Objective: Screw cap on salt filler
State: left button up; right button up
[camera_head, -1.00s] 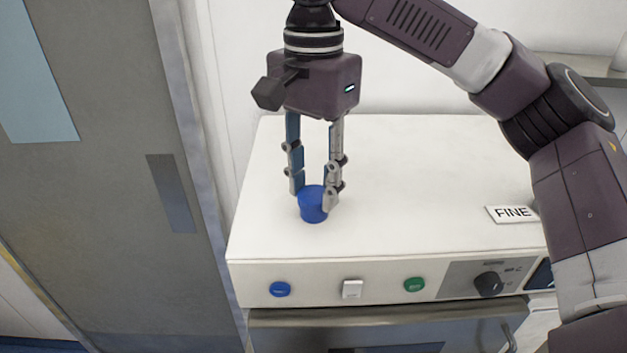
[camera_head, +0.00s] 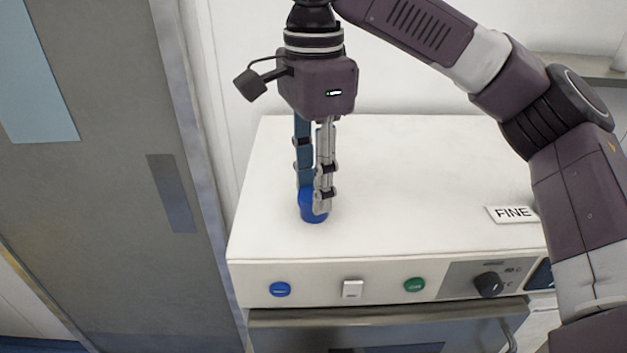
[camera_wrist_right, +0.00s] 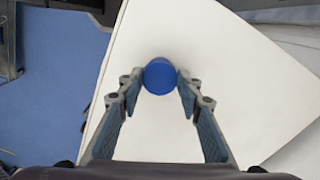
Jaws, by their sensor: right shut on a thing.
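A blue cap (camera_head: 311,209) stands on the white top of the machine, near its left front part. My right gripper (camera_head: 318,200) points straight down and is shut on the cap, one finger on each side. In the right wrist view, the cap (camera_wrist_right: 159,76) shows as a round blue disc between the two fingertips (camera_wrist_right: 160,88). What lies under the cap, and whether it sits on a filler opening, is hidden. My left gripper is not in view.
The white machine top (camera_head: 430,180) is clear to the right, except for a sign reading FINE (camera_head: 511,214). The front panel carries a blue button (camera_head: 280,289), a white switch (camera_head: 352,289), a green button (camera_head: 414,284) and a black knob (camera_head: 488,285). A grey door (camera_head: 110,200) stands at the left.

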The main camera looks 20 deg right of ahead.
jog(key=shift+m, duration=1.7)
grip_shut()
jog(key=o, duration=1.2)
grip_release()
jog(key=shift+o, duration=0.2)
notch_tip(320, 180, up, 12)
